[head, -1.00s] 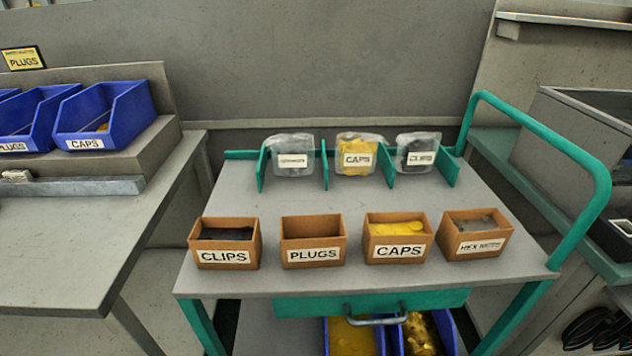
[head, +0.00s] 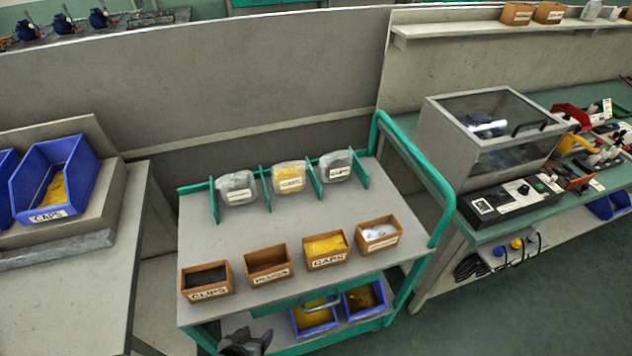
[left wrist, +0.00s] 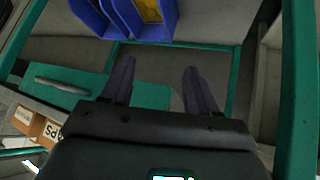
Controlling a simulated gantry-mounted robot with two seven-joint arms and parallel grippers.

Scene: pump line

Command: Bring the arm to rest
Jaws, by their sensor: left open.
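My left gripper (head: 246,341) shows at the bottom of the head view, low in front of the left front part of the cart (head: 340,210). In the left wrist view its two fingers (left wrist: 158,85) are spread apart with nothing between them. Beyond the fingers lie the cart's green frame and grey lower shelf (left wrist: 170,65), with blue bins (left wrist: 148,15) at the top of that view. My right gripper is in neither view.
On the cart top stand brown boxes for clips (head: 207,281), plugs (head: 268,263), caps (head: 325,250) and one more (head: 378,233), with bagged parts (head: 289,177) behind. A workbench (head: 85,275) stands left; a bench with a clear-lidded case (head: 490,130) stands right. Green floor is clear at lower right.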

